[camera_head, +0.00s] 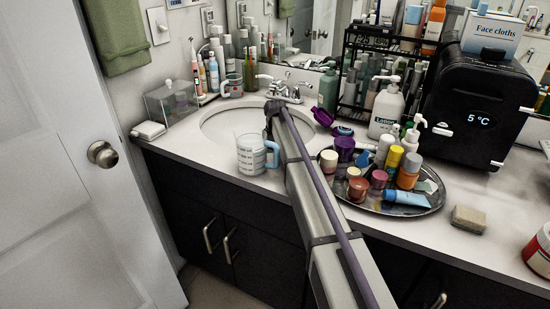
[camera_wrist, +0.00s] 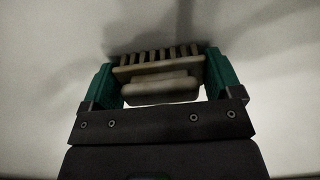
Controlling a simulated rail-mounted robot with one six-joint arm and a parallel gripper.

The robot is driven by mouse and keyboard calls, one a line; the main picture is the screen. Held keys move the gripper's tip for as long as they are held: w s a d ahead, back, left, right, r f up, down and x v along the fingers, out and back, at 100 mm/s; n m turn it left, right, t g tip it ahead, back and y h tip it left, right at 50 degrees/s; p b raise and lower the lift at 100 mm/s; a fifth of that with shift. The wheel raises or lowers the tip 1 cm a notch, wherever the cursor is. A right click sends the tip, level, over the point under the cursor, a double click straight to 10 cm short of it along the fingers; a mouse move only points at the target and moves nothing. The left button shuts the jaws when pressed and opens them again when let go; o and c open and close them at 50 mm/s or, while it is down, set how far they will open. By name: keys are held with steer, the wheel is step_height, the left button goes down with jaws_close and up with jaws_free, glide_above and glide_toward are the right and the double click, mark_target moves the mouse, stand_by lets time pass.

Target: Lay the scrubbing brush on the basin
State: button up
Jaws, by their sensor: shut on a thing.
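The scrubbing brush (camera_wrist: 160,78) is tan, with a row of bristles along the far side. In the wrist view it sits between the two green fingers of my gripper (camera_wrist: 160,66), which is shut on it. A smooth pale surface with dark shadows lies beyond the bristles; I cannot tell whether they touch it. The basin (camera_head: 218,128) is a white oval sunk in the counter, left of centre in the head view. My arm reaches over its right part, and its end hides the gripper and brush there.
A measuring mug (camera_head: 251,155) stands at the basin's front edge. The faucet (camera_head: 290,90) is behind it. A crowded oval tray (camera_head: 400,210) lies to the right. A clear box (camera_head: 171,103) and toothbrushes (camera_head: 204,72) stand left. A beige block (camera_head: 468,219) lies on the counter.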

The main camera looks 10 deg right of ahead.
steer(key=shift+r, duration=0.15)
steer(key=shift+f, duration=0.25)
steer(key=o, duration=0.8)
steer(key=shift+r, duration=0.1)
